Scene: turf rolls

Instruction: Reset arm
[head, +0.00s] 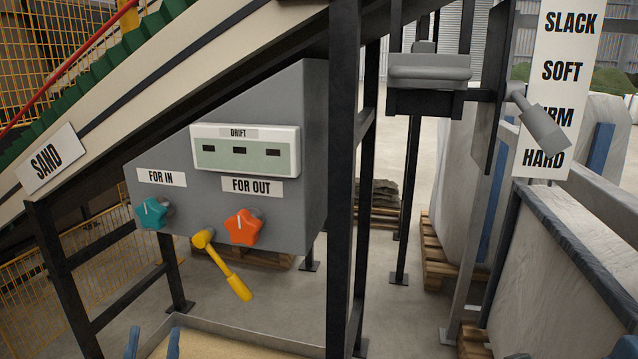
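My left gripper (152,343) shows only as two blue fingertips at the bottom edge, left of centre. The fingertips are apart, with nothing visible between them. They are below the grey control box (308,110) and clear of it. A yellow lever (224,266) hangs from the box's lower edge, tilted down to the right. A teal knob (152,213) under FOR IN and an orange star knob (242,227) under FOR OUT sit on the box's front. A DRIFT display (245,149) with dark marks is above them. My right gripper is not in view.
A sand tray (235,328) lies at the bottom, near my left fingertips. Black frame posts (343,200) stand right of the box. A grey lever (541,121) is by the SLACK-to-HARD sign (565,60). A sloped conveyor (190,60) marked SAND crosses the upper left.

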